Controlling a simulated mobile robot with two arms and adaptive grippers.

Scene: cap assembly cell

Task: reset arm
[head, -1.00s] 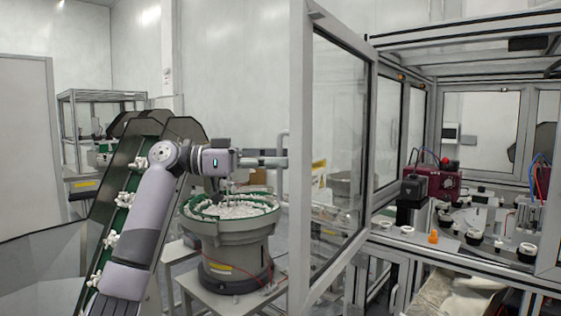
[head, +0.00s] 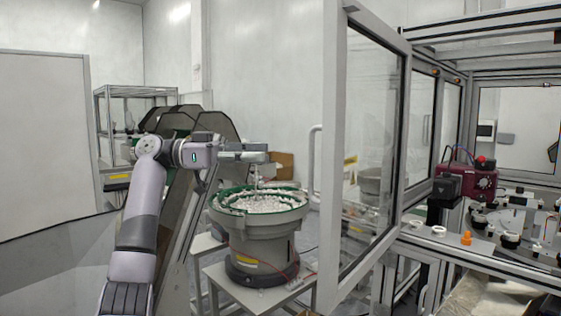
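My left arm rises from the bottom left of the head view, bends at the elbow, and points to the right. My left gripper (head: 258,152) is at its end, seen from the side, in front of the upper back of the bowl feeder (head: 262,238). Its fingers look level, and I cannot tell how far apart they are. I see nothing clearly held in it. My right arm and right gripper are out of view.
The bowl feeder holds many small white parts (head: 252,204). An inclined conveyor (head: 207,125) stands behind my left arm. An open framed glass door (head: 335,170) stands right of the feeder. Beyond it is the cell with a dark red device (head: 482,180) and an orange piece (head: 466,238).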

